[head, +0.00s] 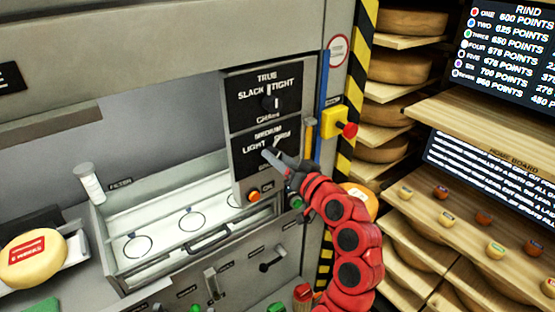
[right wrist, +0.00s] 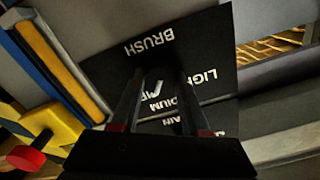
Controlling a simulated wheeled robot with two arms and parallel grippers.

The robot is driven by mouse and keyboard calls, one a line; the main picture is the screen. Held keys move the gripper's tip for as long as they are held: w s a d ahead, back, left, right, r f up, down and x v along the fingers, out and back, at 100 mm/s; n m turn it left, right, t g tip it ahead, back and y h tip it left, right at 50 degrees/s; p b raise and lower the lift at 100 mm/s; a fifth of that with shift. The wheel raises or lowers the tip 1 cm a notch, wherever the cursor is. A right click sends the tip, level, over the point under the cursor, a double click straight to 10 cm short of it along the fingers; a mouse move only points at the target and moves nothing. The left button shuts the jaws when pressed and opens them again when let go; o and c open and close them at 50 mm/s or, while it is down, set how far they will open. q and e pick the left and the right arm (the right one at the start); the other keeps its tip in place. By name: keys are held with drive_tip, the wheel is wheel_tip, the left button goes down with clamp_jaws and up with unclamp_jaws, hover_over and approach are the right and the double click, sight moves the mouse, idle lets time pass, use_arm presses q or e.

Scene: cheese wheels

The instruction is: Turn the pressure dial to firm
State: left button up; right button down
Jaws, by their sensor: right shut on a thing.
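The lower black dial panel (head: 244,163) is on the machine front, with MEDIUM at its top, LIGHT at its left and a partly hidden word at its right. My red right arm reaches up to it. Its gripper (head: 276,158) is shut on the dial knob, which the fingers mostly hide, so its setting is hard to read. In the right wrist view the two dark fingers (right wrist: 156,100) point at the panel (right wrist: 205,45), where BRUSH and LIGHT show upside down or slanted. My left gripper is out of view.
An upper dial (head: 270,102) marked SLACK, TRUE and TIGHT sits just above. An orange button (head: 253,195) is below. A yellow box with a red knob (head: 349,131) stands right. A cheese wheel (head: 32,257) lies at left. Cheese shelves (head: 400,95) stand at right.

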drive_tip(key=shift+m, duration=0.7)
drive_tip(key=shift+c, duration=2.1)
unclamp_jaws()
